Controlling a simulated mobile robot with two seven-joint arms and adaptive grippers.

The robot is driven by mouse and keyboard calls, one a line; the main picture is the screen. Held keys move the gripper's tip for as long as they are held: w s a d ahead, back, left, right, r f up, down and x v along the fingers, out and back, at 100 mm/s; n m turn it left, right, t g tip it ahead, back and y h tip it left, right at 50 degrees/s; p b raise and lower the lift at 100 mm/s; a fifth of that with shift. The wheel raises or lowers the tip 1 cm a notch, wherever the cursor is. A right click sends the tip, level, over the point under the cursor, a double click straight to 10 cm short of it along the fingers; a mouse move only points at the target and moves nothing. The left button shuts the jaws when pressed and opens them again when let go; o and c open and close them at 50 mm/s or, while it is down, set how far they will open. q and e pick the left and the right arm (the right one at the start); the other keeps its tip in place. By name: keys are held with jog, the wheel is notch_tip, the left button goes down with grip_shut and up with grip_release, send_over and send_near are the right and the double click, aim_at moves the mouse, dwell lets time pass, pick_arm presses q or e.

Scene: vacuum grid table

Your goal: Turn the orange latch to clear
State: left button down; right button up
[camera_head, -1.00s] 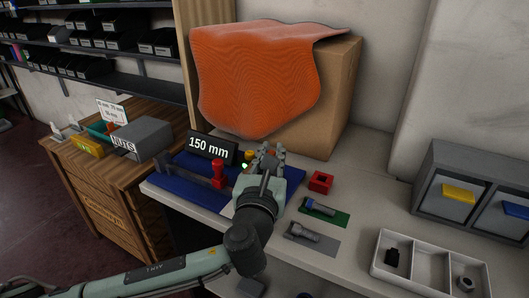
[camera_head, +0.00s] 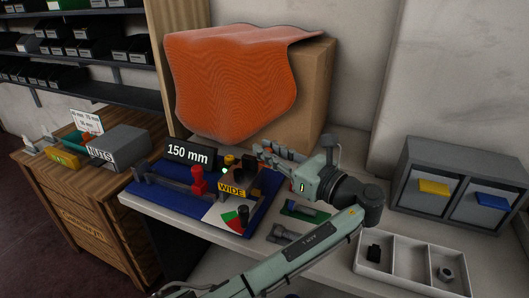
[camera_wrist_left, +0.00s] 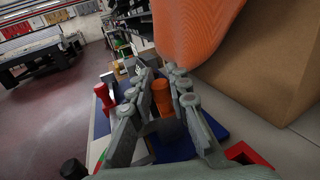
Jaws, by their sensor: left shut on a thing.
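My left gripper (camera_head: 262,153) reaches in over the blue fixture (camera_head: 180,200) from the right, its fingers pointing left. In the wrist view its two fingers (camera_wrist_left: 165,85) are closed around an upright orange piece (camera_wrist_left: 163,97), which I take for the orange latch. In the head view a small orange-yellow knob (camera_head: 229,159) stands just left of the fingertips; the fingers partly hide this area. My right gripper is in neither current view.
The fixture bears a red knob (camera_head: 198,180), a "150 mm" display (camera_head: 188,153), a yellow "WIDE" label (camera_head: 231,189) and a red-green dial (camera_head: 232,218) with a black knob. A box (camera_head: 315,95) under orange cloth (camera_head: 230,85) stands behind. A divided tray (camera_head: 410,285) is at front right.

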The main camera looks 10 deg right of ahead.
pick_arm(q)
jog(key=shift+w+d+n+g+y, duration=0.15)
jog(key=shift+n+g+y, duration=0.2)
jog(key=shift+y, duration=0.1)
jog(key=shift+w+d+n+g+y, duration=0.1)
jog(key=shift+w+n+g+y, duration=0.05)
jog(key=shift+n+g+y, duration=0.25)
jog(key=c, duration=1.4)
grip_release()
jog(key=shift+r, duration=0.1)
notch_tip(320, 180, up, 10)
jog(key=shift+f, duration=0.1)
